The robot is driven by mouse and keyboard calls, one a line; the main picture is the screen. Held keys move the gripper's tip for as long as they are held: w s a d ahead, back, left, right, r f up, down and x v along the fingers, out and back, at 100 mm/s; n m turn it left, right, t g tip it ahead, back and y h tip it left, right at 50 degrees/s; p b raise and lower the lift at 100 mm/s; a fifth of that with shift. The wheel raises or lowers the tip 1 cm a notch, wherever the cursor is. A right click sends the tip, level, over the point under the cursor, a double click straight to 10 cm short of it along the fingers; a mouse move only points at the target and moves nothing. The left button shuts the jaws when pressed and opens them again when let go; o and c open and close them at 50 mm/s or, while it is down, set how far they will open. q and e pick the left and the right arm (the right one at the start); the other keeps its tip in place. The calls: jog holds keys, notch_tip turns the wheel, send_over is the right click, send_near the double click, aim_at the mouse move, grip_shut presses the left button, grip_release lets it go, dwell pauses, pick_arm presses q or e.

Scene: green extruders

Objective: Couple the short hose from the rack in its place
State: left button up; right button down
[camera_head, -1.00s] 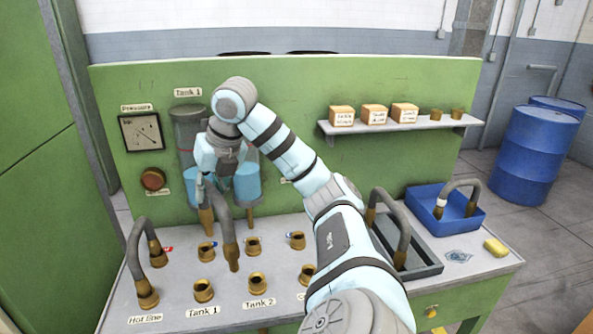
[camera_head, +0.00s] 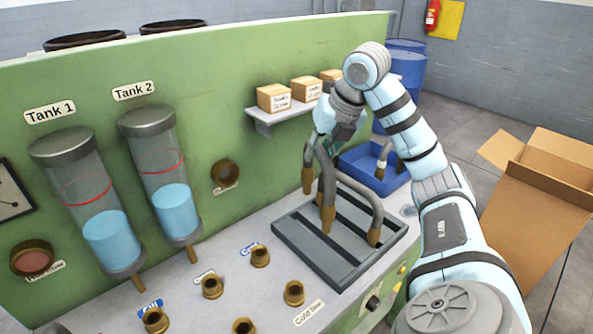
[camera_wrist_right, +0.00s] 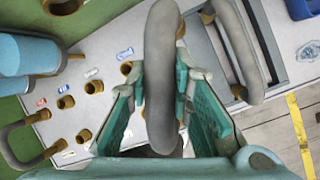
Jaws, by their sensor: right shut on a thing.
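My right gripper (camera_head: 338,138) is shut on a grey hose (camera_head: 326,172) with brass ends, which hangs over the rack (camera_head: 305,249). One end overlaps the rack's left part; I cannot tell whether it touches. The wrist view shows the held hose (camera_wrist_right: 160,122) between the two green fingers (camera_wrist_right: 164,82). A second grey hose (camera_head: 369,197) stands in the rack, just right of the held one, and shows at the right in the wrist view (camera_wrist_right: 241,45). Brass sockets (camera_head: 260,257) (camera_head: 293,292) stand left of the rack, near the "Cold line" label (camera_head: 309,313). My left gripper is out of view.
A blue bin (camera_head: 391,182) with another hose stands behind the rack. A shelf (camera_head: 268,116) with small boxes hangs on the green panel. Tank 1 (camera_head: 85,195) and Tank 2 (camera_head: 160,170) are at the left. An open cardboard box (camera_head: 530,215) is at the right.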

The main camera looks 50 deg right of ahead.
jog(key=a+f+n+y+p, duration=0.25)
jog(key=a+n+p, duration=0.25)
jog(key=a, duration=0.9)
notch_tip(320, 180, down, 6)
jog(key=b, duration=0.4)
jog(key=shift+w+f+b, duration=0.15)
jog(key=shift+w+b, duration=0.25)
jog(key=shift+d, duration=0.15)
jog(key=shift+s, duration=0.15)
jog(key=shift+f+b, duration=1.8)
jog(key=shift+f, duration=0.25)
jog(key=c, duration=1.4)
grip_release()
jog(key=shift+o, duration=0.2)
